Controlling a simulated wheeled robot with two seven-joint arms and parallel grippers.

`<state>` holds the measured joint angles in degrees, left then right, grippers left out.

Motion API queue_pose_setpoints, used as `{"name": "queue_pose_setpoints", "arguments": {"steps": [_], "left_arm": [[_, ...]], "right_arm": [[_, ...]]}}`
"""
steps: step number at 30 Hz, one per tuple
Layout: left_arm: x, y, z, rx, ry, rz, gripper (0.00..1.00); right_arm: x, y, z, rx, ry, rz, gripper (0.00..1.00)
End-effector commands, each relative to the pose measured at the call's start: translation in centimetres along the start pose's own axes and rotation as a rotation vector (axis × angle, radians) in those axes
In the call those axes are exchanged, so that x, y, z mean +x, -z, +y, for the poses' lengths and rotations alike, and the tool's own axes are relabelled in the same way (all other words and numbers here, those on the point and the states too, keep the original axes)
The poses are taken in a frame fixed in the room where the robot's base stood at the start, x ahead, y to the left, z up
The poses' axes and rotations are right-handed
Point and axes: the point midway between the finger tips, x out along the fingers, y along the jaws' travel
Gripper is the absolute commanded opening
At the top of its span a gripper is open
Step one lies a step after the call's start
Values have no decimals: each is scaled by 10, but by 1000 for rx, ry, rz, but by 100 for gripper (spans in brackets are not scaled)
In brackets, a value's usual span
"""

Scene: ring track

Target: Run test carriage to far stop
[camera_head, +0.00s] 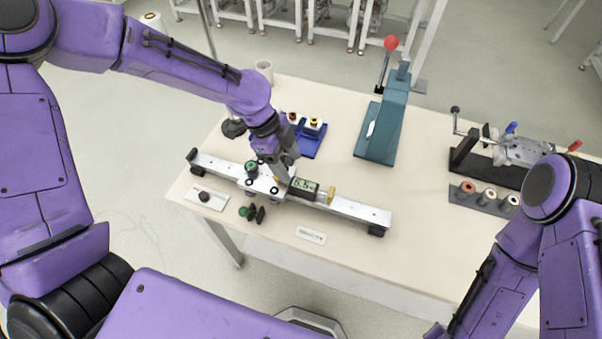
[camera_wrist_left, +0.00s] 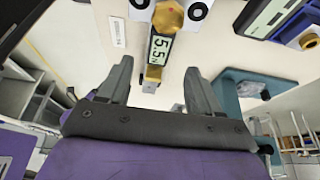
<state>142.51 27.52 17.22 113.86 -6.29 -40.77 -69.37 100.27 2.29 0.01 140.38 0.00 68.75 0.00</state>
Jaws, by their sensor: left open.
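The metal track (camera_head: 355,211) lies across the front left of the table, slanting down to the right. The white test carriage (camera_head: 258,186) sits on its left half, with a green knob. A display reading about 5.5 (camera_head: 304,185) sits just right of the carriage; it also shows in the left wrist view (camera_wrist_left: 160,49). A yellow block (camera_head: 331,195) stands on the track right of the display. My left gripper (camera_head: 286,172) is over the carriage's right side, partly hiding it. My right gripper is out of view.
Dark green clamps (camera_head: 253,213) and a small label (camera_head: 311,235) lie in front of the track. A blue holder (camera_head: 309,140) and a teal lever press (camera_head: 382,130) stand behind it. A crank fixture (camera_head: 505,150) and a spool rack (camera_head: 485,198) are at the right.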

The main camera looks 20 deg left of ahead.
Motion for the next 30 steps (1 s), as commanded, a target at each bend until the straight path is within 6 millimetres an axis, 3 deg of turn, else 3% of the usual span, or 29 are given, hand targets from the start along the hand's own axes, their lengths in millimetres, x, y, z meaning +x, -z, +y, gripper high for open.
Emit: {"name": "queue_pose_setpoints", "arguments": {"steps": [3, 9, 14, 20, 21, 27, 30], "left_arm": [[29, 1, 2, 2, -8, -2, 64], [66, 1, 1, 0, -3, -1, 64], [78, 0, 0, -1, 0, 0, 64], [78, -1, 1, -2, 1, 0, 64], [78, -1, 1, -2, 1, 0, 61], [78, -1, 1, -2, 1, 0, 0], [78, -1, 0, -2, 1, 0, 0]], "right_arm": [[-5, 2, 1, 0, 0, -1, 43], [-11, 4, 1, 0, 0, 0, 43], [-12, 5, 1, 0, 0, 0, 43], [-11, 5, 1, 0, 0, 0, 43], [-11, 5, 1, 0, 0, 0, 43], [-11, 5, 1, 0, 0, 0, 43], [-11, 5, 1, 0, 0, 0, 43]]}}
